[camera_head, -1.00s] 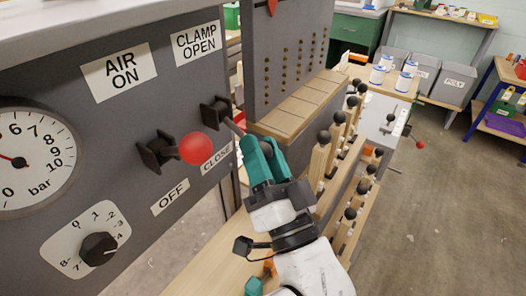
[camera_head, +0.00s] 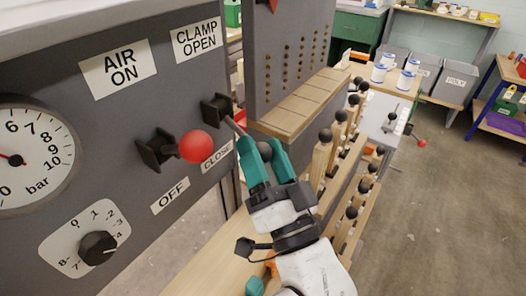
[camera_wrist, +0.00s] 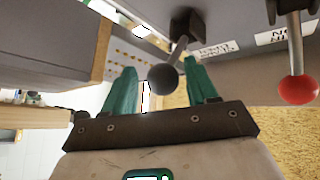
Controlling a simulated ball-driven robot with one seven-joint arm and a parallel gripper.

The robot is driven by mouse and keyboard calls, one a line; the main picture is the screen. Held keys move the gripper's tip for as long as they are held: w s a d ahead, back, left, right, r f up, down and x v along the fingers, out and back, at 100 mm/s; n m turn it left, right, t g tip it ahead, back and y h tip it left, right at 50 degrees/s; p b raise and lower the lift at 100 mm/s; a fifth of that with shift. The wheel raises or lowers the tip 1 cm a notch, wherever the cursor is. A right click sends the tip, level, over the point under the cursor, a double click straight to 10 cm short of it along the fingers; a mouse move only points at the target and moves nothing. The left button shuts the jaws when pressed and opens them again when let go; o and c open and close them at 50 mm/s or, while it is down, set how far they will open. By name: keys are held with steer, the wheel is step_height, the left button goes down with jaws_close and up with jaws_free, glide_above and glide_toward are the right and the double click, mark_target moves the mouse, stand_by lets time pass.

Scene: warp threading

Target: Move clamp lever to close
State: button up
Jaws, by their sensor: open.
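The clamp lever has a dark bracket (camera_head: 216,109) on the grey panel, between the CLAMP OPEN label (camera_head: 198,40) and the CLOSE label (camera_head: 217,155). Its rod slants down and right in the head view to a dark ball knob (camera_head: 264,150). My gripper (camera_head: 260,144) is open, with one teal finger on each side of the knob. In the wrist view, the dark knob (camera_wrist: 163,79) sits between the spread fingers of my gripper (camera_wrist: 160,70), with visible gaps. The left finger partly hides the rod in the head view.
A red-knobbed lever (camera_head: 195,147) stands close left of my gripper, between the AIR ON and OFF labels. A pressure gauge (camera_head: 30,155) and a dial (camera_head: 97,248) are further left. Wooden pegs with dark balls (camera_head: 325,137) stand close on the right.

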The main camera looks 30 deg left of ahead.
steer(key=b+v, duration=0.4)
steer(key=v, duration=0.6)
steer(key=shift+d+b, duration=0.15)
steer(key=shift+b, duration=0.25)
steer(key=shift+f, duration=0.15)
